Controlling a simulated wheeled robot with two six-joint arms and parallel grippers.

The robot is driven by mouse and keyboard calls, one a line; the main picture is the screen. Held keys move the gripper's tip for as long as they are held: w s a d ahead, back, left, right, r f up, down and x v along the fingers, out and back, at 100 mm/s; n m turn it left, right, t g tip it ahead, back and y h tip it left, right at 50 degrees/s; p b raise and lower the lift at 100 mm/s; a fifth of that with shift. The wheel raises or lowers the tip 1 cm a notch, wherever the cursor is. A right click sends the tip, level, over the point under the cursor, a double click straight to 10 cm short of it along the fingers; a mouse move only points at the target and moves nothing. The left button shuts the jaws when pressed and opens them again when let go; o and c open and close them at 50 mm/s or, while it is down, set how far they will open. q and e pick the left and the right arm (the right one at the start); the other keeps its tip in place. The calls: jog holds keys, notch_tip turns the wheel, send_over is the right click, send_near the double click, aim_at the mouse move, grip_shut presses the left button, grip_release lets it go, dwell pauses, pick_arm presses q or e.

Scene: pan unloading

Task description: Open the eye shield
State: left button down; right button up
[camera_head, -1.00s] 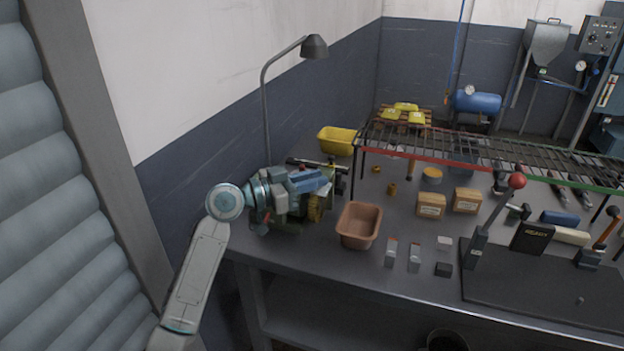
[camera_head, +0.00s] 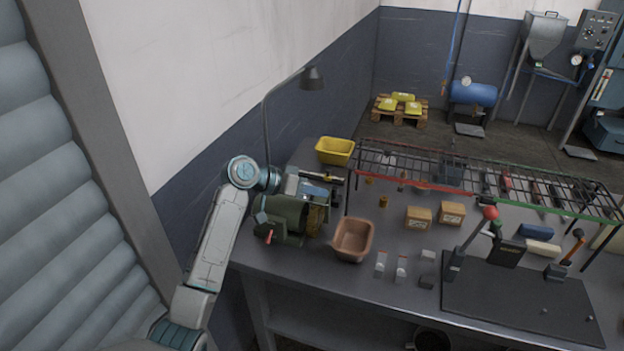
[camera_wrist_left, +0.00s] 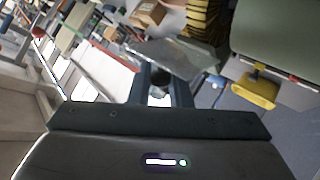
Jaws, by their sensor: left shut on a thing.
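The green bench grinder (camera_head: 283,212) stands at the left end of the workbench, with a red part on its front. In the left wrist view, the clear, greyish eye shield (camera_wrist_left: 185,52) sits beside the brownish ribbed wheel (camera_wrist_left: 206,22) and the grinder's green body (camera_wrist_left: 280,35). My left gripper (camera_wrist_left: 160,92) is shut on the eye shield at its near edge, with a small dark part between the fingers. In the head view, my left gripper (camera_head: 308,188) is behind the grinder; its fingertips and the shield are hard to make out there. My right gripper is not in view.
A brown bin (camera_head: 353,240) stands right of the grinder. A yellow bin (camera_head: 335,150) is behind it and a lamp (camera_head: 312,78) rises at the back. A wire rack (camera_head: 480,180), small boxes (camera_head: 419,217) and a lever press on a dark mat (camera_head: 520,300) fill the right side.

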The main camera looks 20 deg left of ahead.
pick_arm(q)
jog(key=g+p, duration=0.1)
jog(key=w+n+g+p, duration=0.1)
jog(key=p, duration=0.1)
jog(key=w+n+g+p, duration=0.1)
jog(key=p, duration=0.1)
jog(key=shift+r+g+y, duration=0.25)
jog(key=shift+g+y, duration=0.05)
jog(key=shift+y, duration=0.1)
jog(key=shift+w+d+f+n+g+p, duration=0.1)
jog(key=shift+w+f+n+g+p, duration=0.35)
jog(key=shift+g+p, duration=0.3)
jog(key=shift+w+f+n+g+p, duration=0.15)
jog(key=shift+n+g+p, duration=0.2)
jog(key=shift+g, duration=0.3)
jog(key=c, duration=1.4)
grip_release()
jog(key=shift+w, duration=0.1)
